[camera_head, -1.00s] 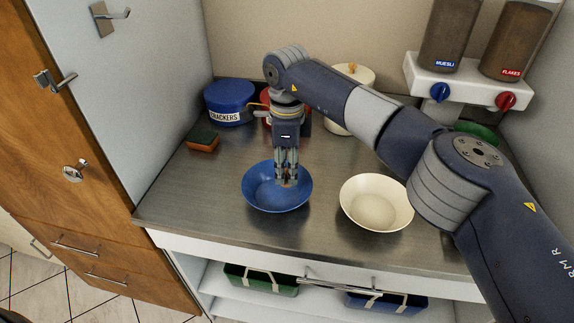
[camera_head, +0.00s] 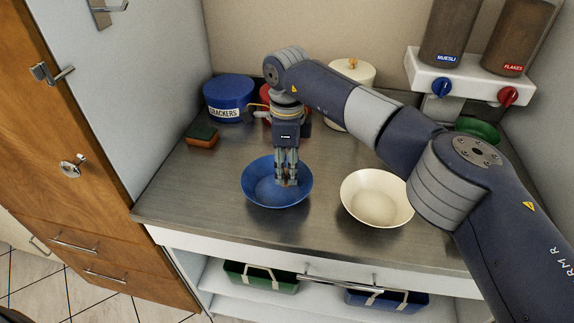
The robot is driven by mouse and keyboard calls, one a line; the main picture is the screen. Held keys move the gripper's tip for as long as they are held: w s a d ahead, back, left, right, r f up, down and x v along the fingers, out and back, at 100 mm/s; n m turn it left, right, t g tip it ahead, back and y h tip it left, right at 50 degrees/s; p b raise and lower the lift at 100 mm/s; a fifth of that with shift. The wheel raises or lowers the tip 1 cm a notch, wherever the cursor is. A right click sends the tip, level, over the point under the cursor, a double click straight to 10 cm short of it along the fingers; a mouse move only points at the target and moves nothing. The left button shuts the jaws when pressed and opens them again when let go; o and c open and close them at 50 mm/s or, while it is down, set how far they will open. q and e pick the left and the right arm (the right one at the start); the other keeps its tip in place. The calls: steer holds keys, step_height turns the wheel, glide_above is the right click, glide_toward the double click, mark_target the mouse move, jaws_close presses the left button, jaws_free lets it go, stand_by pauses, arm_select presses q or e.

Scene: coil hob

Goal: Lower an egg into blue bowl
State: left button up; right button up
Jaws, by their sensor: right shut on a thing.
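The blue bowl (camera_head: 262,196) stands upright on the steel counter, left of a cream bowl. My right gripper (camera_head: 287,184) points straight down inside the blue bowl's outline, right of its middle. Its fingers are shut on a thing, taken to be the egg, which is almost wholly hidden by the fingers. I cannot tell whether it touches the bowl. My left gripper is not in view.
The cream bowl (camera_head: 376,203) stands close on the right. A sponge (camera_head: 202,136), a blue crackers tin (camera_head: 229,97) and a white lidded jar (camera_head: 352,76) stand behind. Cereal dispensers (camera_head: 449,35) hang at the right. The counter's front left (camera_head: 195,205) is clear.

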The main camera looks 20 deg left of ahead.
steer(key=shift+f+b, duration=0.85)
steer(key=shift+f, duration=0.4)
stand_by(0.4)
steer(key=o, duration=1.2)
steer(key=shift+r, duration=0.15)
